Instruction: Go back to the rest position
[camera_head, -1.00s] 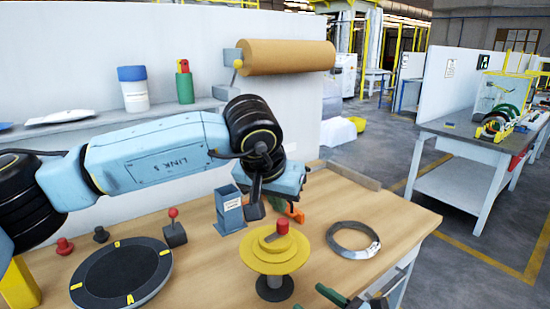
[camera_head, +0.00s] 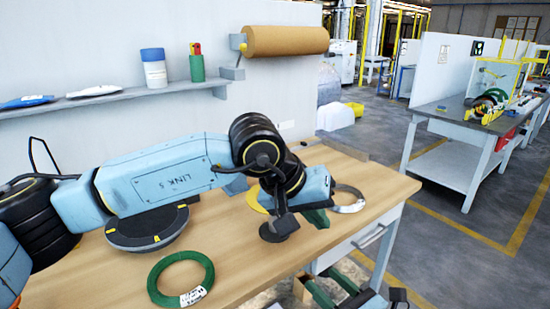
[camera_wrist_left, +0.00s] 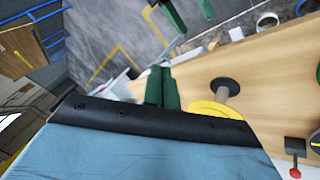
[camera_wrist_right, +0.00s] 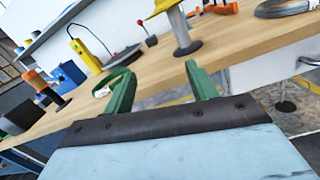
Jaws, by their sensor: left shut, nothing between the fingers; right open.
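My left gripper (camera_head: 318,218) is shut and empty at the right part of the wooden table. In the left wrist view its green fingers (camera_wrist_left: 161,88) are together, beside the yellow spool stand (camera_wrist_left: 215,108). My left arm hides most of that stand in the head view. My right gripper (camera_head: 334,291) is low at the table's front right edge. Its fingers (camera_wrist_right: 160,88) are apart with nothing held between them. A green coil (camera_head: 158,272) lies flat at the table's front. A grey wire coil (camera_head: 350,208) lies at the right, partly behind my left gripper.
A black turntable (camera_head: 140,241) stands on the table's left part, partly behind my left arm. A wall shelf (camera_head: 120,97) holds bottles, and a brown paper roll (camera_head: 285,40) hangs on the wall. Another workbench (camera_head: 455,131) stands beyond open floor at the right.

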